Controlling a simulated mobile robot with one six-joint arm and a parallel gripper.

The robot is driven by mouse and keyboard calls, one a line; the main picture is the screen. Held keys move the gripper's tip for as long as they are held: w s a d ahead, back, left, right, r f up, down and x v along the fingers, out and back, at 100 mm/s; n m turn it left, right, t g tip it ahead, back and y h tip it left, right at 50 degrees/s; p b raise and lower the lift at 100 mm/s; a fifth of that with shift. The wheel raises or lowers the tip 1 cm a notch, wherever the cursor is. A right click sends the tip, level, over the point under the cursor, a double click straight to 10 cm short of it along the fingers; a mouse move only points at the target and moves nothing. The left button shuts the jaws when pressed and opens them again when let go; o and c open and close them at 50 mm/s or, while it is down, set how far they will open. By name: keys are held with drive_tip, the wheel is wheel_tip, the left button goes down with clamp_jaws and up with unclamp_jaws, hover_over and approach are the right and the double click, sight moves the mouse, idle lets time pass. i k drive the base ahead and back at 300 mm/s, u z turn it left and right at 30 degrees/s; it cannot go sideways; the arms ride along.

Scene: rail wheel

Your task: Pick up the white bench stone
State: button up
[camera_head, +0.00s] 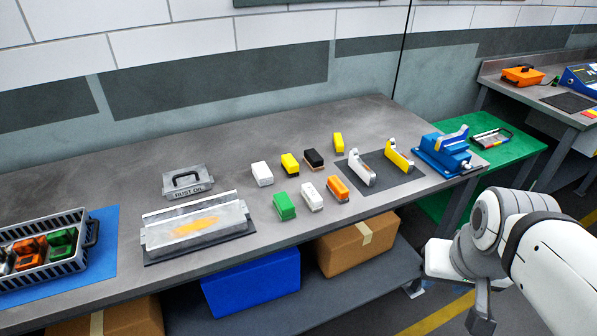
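Two white blocks lie on the grey workbench (110,185). One plain white block (262,174) is in the back part of the group, left of a yellow block. Another white block (311,196), which seems to have a darker lower edge, is in front, between a green block and an orange block. I cannot tell which one is the bench stone. My arm enters at the lower right, in front of the bench and apart from the blocks. A grey part that seems to be my gripper (481,312) points down there; whether it is open cannot be made out.
Around them are green (284,206), orange (338,188), black (313,159) and yellow blocks (290,164). A metal tray (195,227) is left, a dark mat with white and yellow holders right, then a blue vise (443,153). A grey crate (45,262) is far left.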

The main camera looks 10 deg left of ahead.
sight(308, 193)
drive_tip(key=u, duration=0.1)
drive_tip(key=i, duration=1)
drive_tip(key=u, duration=0.05)
